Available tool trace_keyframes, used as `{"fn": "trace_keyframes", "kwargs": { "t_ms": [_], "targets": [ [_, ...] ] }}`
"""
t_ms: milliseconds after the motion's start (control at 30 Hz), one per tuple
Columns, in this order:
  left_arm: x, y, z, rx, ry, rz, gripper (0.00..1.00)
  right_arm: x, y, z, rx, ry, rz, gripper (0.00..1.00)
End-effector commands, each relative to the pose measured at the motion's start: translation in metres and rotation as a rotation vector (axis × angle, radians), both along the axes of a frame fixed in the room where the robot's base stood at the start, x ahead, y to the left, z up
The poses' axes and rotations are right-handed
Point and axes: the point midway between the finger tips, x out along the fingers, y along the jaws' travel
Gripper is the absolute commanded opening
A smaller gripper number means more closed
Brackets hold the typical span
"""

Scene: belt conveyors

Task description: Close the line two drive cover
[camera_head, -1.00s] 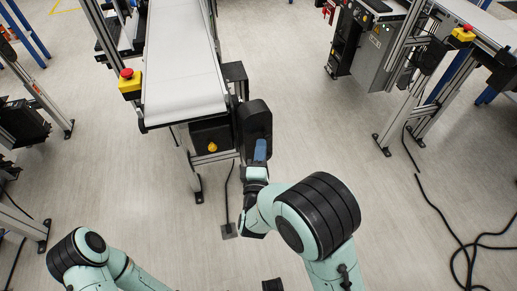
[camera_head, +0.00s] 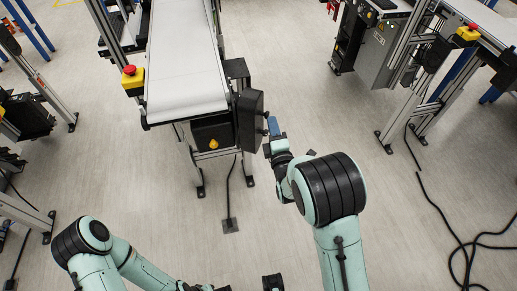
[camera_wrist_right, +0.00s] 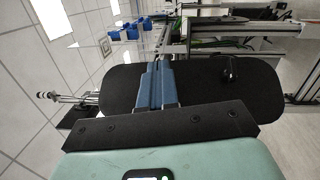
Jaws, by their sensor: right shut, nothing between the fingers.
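The black drive cover (camera_head: 251,118) stands at the right front corner of the near conveyor's end, beside the black drive box (camera_head: 212,134) with the yellow knob. It sits at an angle to the box's front. My right gripper (camera_head: 272,126), with blue fingers, is shut and empty at the cover's right side. In the right wrist view, the blue fingers (camera_wrist_right: 156,86) overlap a black rounded panel (camera_wrist_right: 240,86), which appears to be the cover. Whether they touch it is unclear. My left arm comes in at the lower left; its gripper does not show clearly.
The white conveyor belt (camera_head: 185,60) runs away from me. A red and yellow stop button (camera_head: 131,80) is on its left side. A second conveyor frame stands at right, with a black cable (camera_head: 455,235) on the floor. Floor right of the cover is clear.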

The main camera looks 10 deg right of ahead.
Motion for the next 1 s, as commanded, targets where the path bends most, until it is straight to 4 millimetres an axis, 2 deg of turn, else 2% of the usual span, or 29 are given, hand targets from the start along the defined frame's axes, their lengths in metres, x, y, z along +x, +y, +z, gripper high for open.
{"fn": "trace_keyframes", "kwargs": {
  "t_ms": [200, 300, 500, 1000],
  "targets": [
    [-0.003, 0.000, -0.013, 0.000, 0.004, 0.000, 0.43, 0.021, -0.007, -0.002, -0.003, -0.002, 0.047, 0.00],
    [-0.002, 0.000, -0.017, 0.001, -0.002, 0.002, 0.43, 0.029, -0.006, -0.002, -0.002, -0.003, 0.134, 0.00],
    [0.001, 0.000, -0.024, 0.003, -0.015, 0.004, 0.43, 0.043, 0.000, -0.002, -0.001, -0.001, 0.139, 0.00],
    [0.005, 0.000, -0.030, 0.005, -0.030, 0.007, 0.43, 0.057, 0.003, 0.000, -0.001, -0.001, 0.137, 0.00]
  ]
}}
